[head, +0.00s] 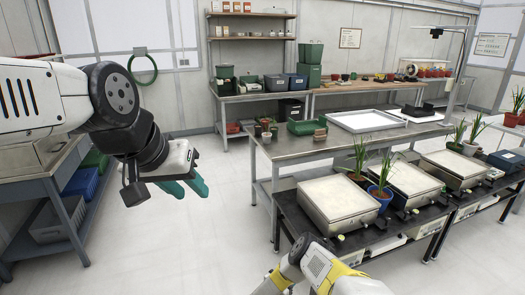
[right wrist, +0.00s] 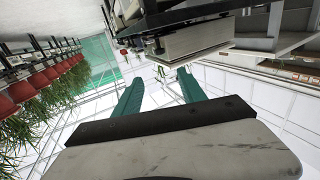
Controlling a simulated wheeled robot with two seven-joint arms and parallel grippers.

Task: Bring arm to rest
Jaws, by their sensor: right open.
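My left arm comes in from the left in the head view, raised over the floor. My left gripper (head: 196,190) hangs at its end with two teal fingers that look apart, and nothing shows between them. My right arm (head: 315,267) shows at the bottom edge of the head view, in front of the black bench; its gripper is out of that view. In the right wrist view my right gripper (right wrist: 160,80) is open, its teal fingers apart with nothing between them. That view is strongly tilted.
A black bench (head: 318,249) holds several scales, including one at its near left (head: 338,203), and a blue pot with a plant (head: 380,195). A steel table (head: 290,152) with a white tray (head: 366,121) stands behind. A shelf cart (head: 60,195) is at left. Floor between is clear.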

